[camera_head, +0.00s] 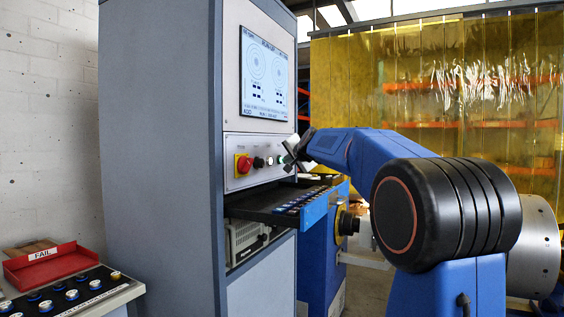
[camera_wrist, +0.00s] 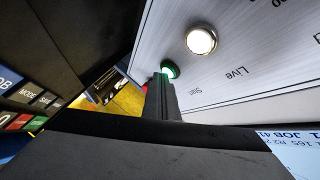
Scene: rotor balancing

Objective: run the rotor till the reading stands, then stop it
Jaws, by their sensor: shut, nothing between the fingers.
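The balancing cabinet has a screen (camera_head: 264,78) with two round plots; its figures are too small to read. Below it is a control panel (camera_head: 241,180). My gripper (camera_head: 294,152) is at the right end of this panel. In the wrist view its shut fingers (camera_wrist: 160,82) are empty, with their tips at the glowing green button (camera_wrist: 172,69) near the word "Start". The tips cover part of the button; I cannot tell whether they press it. A white lamp (camera_wrist: 201,40) glows beside it, near the word "Live". I cannot make out the rotor for certain.
A red stop knob (camera_head: 243,165) on yellow sits left on the panel. A dark shelf with keys (camera_head: 270,215) juts out below. A red FAIL tray (camera_head: 52,262) stands at lower left. A yellow strip curtain (camera_head: 430,70) hangs behind.

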